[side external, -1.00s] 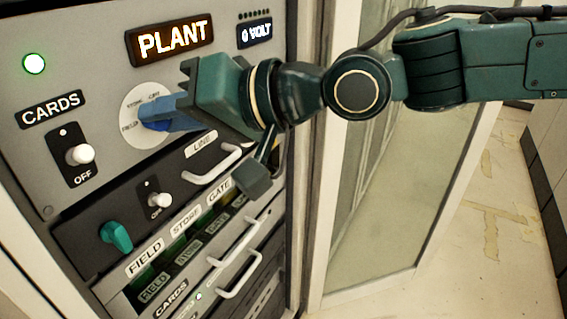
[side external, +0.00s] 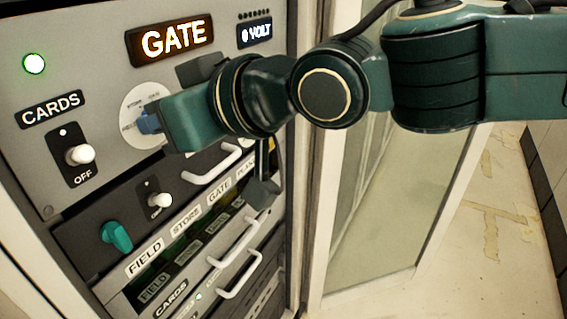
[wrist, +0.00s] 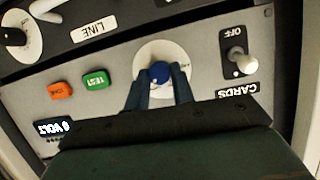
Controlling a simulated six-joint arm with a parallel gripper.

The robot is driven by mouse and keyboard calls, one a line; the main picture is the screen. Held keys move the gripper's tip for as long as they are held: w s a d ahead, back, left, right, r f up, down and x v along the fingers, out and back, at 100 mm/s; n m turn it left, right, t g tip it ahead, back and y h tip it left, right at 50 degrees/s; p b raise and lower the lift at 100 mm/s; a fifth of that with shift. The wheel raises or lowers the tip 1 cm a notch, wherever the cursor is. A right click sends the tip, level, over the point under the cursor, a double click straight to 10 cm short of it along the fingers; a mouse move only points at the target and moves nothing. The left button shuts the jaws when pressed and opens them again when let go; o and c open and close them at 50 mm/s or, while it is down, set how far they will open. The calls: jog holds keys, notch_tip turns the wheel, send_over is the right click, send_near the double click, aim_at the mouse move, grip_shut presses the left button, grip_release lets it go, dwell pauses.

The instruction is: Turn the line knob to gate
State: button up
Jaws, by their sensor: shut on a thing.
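The blue line knob (wrist: 160,72) sits at the centre of a round white dial (wrist: 160,52) on the grey upper panel. The dial (side external: 128,112) is partly covered by my gripper in the side view, and some of its lettering is hidden. My gripper (wrist: 159,84) is shut on the blue knob, with one finger on each side of it. In the side view my gripper (side external: 150,124) reaches the dial from the right. The lit display (side external: 172,41) above the dial reads GATE.
A CARDS toggle switch (side external: 78,155) marked OFF is left of the dial. Orange (wrist: 61,90) and green (wrist: 96,80) buttons lie beside it in the wrist view. Below are a teal knob (side external: 115,236) and white handles (side external: 240,240). A glass door (side external: 385,190) stands to the right.

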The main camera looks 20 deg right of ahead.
jog(key=shift+s+n+t+h, duration=0.1)
jog(key=shift+n+t+h, duration=0.4)
jog(key=shift+n, duration=0.6)
jog(key=o, duration=1)
jog(key=shift+s, duration=0.1)
jog(key=v, duration=0.7)
jog(key=shift+d, duration=0.15)
